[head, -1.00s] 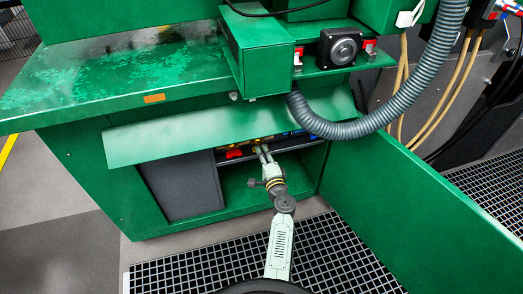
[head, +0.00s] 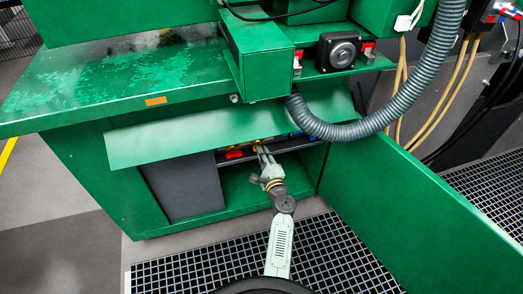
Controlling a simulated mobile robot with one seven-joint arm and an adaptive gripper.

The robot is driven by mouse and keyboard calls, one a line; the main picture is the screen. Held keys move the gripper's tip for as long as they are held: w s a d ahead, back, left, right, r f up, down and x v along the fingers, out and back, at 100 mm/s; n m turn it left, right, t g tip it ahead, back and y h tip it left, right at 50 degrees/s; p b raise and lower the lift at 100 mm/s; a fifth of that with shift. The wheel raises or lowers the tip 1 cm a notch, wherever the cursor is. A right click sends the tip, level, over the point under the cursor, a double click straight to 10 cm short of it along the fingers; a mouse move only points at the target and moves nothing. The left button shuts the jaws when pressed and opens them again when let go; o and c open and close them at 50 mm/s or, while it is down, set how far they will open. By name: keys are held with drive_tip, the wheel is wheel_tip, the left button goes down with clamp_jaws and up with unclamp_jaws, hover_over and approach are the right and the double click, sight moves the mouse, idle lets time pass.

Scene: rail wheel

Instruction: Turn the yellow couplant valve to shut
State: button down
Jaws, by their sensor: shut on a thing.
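The yellow couplant valve (head: 264,140) is a small yellow patch in the row of coloured parts inside the open green cabinet, under the flap. My gripper (head: 262,151) reaches into the cabinet with its fingers at the yellow valve, shut on it. The fingertips and the flap's shadow hide most of the valve, so its handle angle cannot be read.
A red part (head: 234,154) lies left of my fingers and a blue part (head: 297,134) to the right. The green flap (head: 190,143) overhangs closely. A dark grey box (head: 183,187) stands left in the cabinet; an open green door (head: 420,205) bounds the right.

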drive_tip(key=shift+m+p, duration=0.8)
drive_tip(key=shift+m, duration=1.5)
drive_tip(key=shift+m+p, duration=0.9)
drive_tip(key=shift+m, duration=1.4)
